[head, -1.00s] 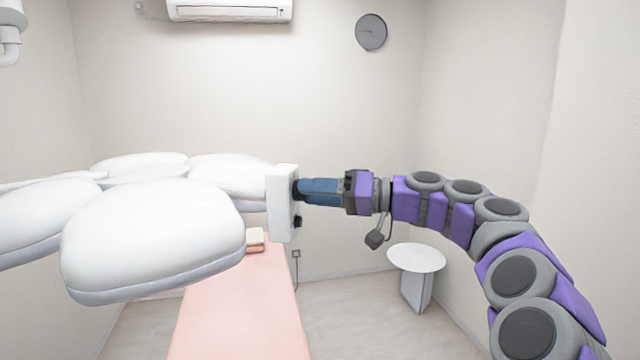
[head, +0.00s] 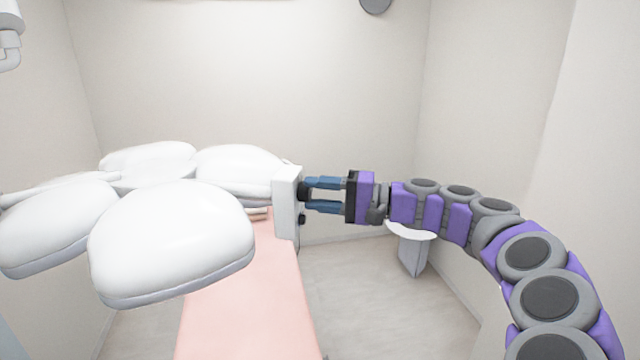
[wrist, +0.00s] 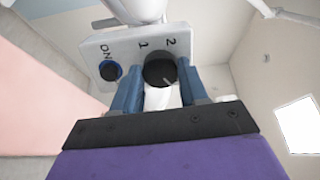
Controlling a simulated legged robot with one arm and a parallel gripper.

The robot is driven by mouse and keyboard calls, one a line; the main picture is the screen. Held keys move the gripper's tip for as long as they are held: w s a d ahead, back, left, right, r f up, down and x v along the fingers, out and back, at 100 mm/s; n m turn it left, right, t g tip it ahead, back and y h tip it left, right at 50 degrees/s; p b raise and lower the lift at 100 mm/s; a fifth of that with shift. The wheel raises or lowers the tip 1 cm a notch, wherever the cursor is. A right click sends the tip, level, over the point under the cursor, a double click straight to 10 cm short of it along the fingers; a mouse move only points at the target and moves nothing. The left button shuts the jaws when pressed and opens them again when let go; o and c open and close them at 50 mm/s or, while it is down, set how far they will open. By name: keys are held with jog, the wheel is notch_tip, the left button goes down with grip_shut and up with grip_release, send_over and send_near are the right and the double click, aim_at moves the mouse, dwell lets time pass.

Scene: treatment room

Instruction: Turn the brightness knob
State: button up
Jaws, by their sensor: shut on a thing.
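The white control box (head: 287,222) is at the side of the white multi-headed lamp (head: 170,237). In the wrist view its face (wrist: 96,46) carries a large black knob (wrist: 158,69) marked 1 and 2, and a dark blue-and-black knob (wrist: 110,71) marked ON. The large knob's pale pointer line slants to the lower right. My gripper (wrist: 159,84) is shut on the large knob, one blue finger on each side. In the head view my gripper (head: 322,194) reaches the box from the right; the smaller knob (head: 302,219) sits just below the upper finger pair's knob.
A pink treatment bed (head: 250,300) lies below the lamp. A small white table (head: 412,232) stands on the floor beyond my arm. Walls close the room at the back and right; open floor lies right of the bed.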

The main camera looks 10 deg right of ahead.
jog(key=shift+m, duration=0.3)
dwell(0.4)
jog(key=o, duration=1.1)
jog(key=shift+c, duration=0.2)
jog(key=v, duration=1.7)
jog(key=shift+d+b, duration=0.3)
